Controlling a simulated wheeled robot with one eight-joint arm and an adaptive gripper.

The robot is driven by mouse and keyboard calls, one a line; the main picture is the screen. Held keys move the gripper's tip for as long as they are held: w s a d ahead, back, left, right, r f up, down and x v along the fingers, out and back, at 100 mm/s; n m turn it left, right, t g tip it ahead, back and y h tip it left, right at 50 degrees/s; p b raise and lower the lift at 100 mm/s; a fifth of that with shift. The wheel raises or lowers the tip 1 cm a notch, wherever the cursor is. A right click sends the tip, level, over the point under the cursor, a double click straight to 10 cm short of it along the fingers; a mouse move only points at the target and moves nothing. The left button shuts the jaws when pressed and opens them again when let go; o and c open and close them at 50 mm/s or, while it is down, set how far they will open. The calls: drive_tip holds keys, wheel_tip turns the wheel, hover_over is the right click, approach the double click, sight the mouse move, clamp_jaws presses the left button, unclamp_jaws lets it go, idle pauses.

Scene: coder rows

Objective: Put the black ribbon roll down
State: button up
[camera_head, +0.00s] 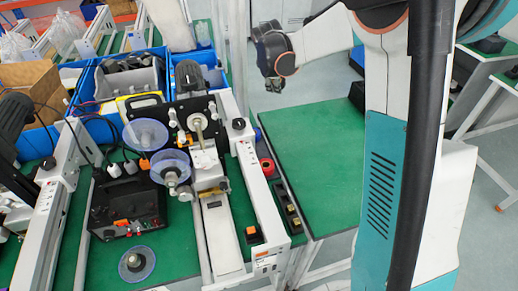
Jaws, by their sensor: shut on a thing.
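My gripper (273,84) is at the end of my arm, near the top middle, above the floor behind the green table (315,150). It is small and dark in this view and points down. It is shut on the black ribbon roll, but the roll's outline cannot be told apart from the dark parts at the arm's end. The held roll is apart from the table.
The green table's middle is clear.

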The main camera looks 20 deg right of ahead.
drive_tip(key=s+a+r+g+y+p, duration=0.2)
drive_tip(key=s+a+r+g, duration=0.1)
drive_tip(key=s+a+g, duration=0.1)
wheel_tip(320, 180, up, 4)
drive_tip(key=n+g+y, duration=0.2)
hover_over(259, 153)
wheel_tip(259, 153, down, 28)
drive_tip(key=b, duration=0.7)
drive_tip(key=shift+r, duration=0.35)
drive_tip(key=shift+c, duration=0.3)
drive_tip(key=o, duration=0.8)
wheel_tip(259, 153, up, 12)
drive_tip(key=p, duration=0.3)
